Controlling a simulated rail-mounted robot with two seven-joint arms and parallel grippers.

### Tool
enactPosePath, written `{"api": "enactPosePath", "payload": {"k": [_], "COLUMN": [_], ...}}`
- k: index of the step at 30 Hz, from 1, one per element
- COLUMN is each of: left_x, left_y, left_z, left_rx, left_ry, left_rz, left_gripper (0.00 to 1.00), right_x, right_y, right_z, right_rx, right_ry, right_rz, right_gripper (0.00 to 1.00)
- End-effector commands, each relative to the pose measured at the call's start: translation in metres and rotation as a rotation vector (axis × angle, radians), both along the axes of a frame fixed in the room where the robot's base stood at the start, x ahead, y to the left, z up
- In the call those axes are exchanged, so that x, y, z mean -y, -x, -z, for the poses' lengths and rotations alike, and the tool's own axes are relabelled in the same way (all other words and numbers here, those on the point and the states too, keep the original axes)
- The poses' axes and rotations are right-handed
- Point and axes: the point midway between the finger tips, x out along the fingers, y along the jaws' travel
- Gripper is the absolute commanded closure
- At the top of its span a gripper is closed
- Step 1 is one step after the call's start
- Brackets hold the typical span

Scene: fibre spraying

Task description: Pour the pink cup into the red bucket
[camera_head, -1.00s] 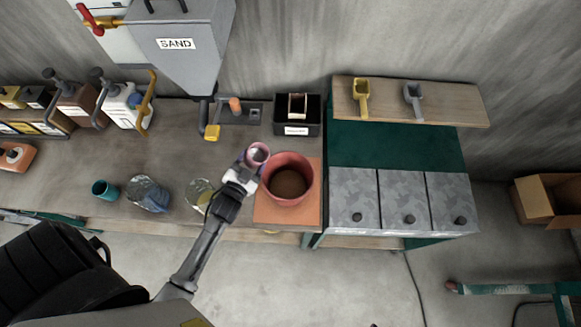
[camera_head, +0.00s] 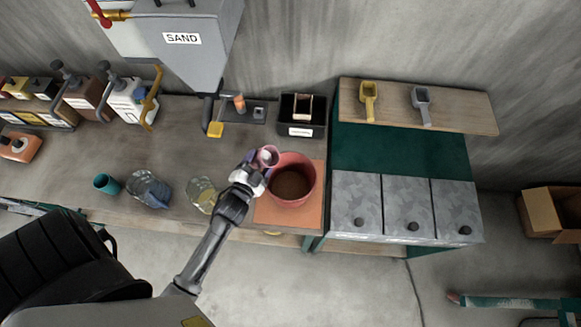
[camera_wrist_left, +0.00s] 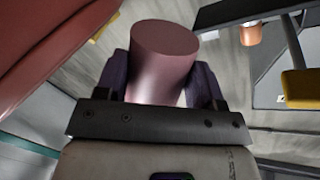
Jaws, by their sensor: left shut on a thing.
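The pink cup (camera_head: 267,156) is held in my left gripper (camera_head: 256,164), beside the upper left rim of the red bucket in the head view. The cup's opening shows pale from above, and whether it is tilted is hard to tell. The cup (camera_wrist_left: 163,60) also shows in the left wrist view between the two dark fingers of the left gripper (camera_wrist_left: 163,80). The red bucket (camera_head: 309,184) stands on an orange mat with dark brown contents inside. Its red wall (camera_wrist_left: 50,40) fills the upper left of the wrist view. My right gripper is not in view.
The orange mat (camera_head: 275,214) lies under the bucket. A teal cup (camera_head: 106,184), a blue-filled glass (camera_head: 149,190) and a glass with yellowish contents (camera_head: 201,194) stand to the left. A black box (camera_head: 301,128) stands behind the bucket. Grey drawers (camera_head: 405,208) are to the right.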

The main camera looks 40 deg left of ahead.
Motion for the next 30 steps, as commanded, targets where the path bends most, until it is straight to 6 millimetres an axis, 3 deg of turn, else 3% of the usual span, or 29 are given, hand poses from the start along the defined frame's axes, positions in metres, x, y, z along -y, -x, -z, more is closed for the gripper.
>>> {"api": "enactPosePath", "payload": {"k": [30], "left_x": [-0.0030], "left_y": [0.0036], "left_z": [-0.0050], "left_rx": [-0.046], "left_ry": [-0.130], "left_rz": [-0.013], "left_gripper": [0.62], "right_x": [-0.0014], "right_y": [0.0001], "right_z": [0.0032], "right_rx": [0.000], "right_ry": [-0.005], "right_rz": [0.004], "right_gripper": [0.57]}}
